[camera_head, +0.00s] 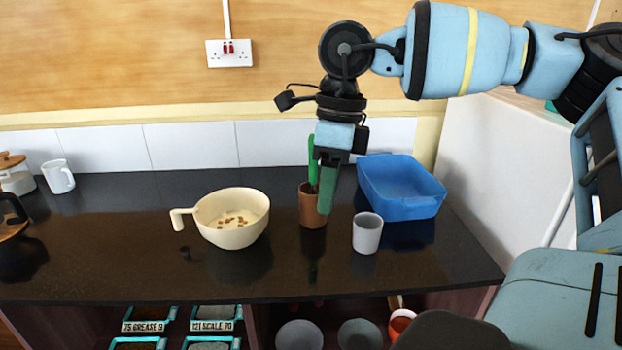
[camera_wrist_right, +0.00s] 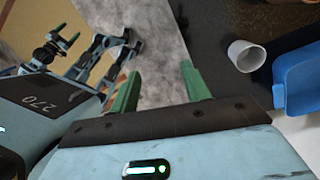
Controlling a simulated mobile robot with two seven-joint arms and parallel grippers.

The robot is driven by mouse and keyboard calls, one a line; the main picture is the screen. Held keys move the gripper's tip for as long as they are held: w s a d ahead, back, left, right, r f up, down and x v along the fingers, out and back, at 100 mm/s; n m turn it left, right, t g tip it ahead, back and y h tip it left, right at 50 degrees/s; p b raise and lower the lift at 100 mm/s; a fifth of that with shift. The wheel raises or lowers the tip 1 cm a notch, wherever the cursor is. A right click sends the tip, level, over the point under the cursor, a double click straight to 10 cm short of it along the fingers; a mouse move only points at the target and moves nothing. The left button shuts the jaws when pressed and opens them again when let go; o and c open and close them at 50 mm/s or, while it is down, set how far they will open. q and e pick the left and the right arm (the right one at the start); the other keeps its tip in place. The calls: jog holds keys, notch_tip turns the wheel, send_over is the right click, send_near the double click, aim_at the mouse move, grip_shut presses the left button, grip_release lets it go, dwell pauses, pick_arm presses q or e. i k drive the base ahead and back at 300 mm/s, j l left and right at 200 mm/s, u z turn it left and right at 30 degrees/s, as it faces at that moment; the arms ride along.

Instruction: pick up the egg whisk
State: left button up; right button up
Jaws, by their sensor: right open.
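I cannot make out an egg whisk for certain in either view. A brown cup (camera_head: 308,212) stands on the dark counter in the head view; something dark shows at its mouth, partly hidden by my fingers. My right gripper (camera_head: 320,195) points down in front of and over this cup, its two green fingers apart and nothing seen between them. It also shows open and empty in the right wrist view (camera_wrist_right: 160,85). A small gripper with green tips (camera_wrist_right: 63,42), seemingly my left, shows at the upper left of the wrist view; its opening is unclear.
A cream bowl (camera_head: 233,232) with a handle and small brown bits stands left of the cup. A grey-white cup (camera_head: 367,234) and a blue tub (camera_head: 401,190) stand to the right. A white mug (camera_head: 58,177) is far left.

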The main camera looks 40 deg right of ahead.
aim_at(313, 165)
jog(key=i+l, duration=0.7)
jog(key=l, duration=0.2)
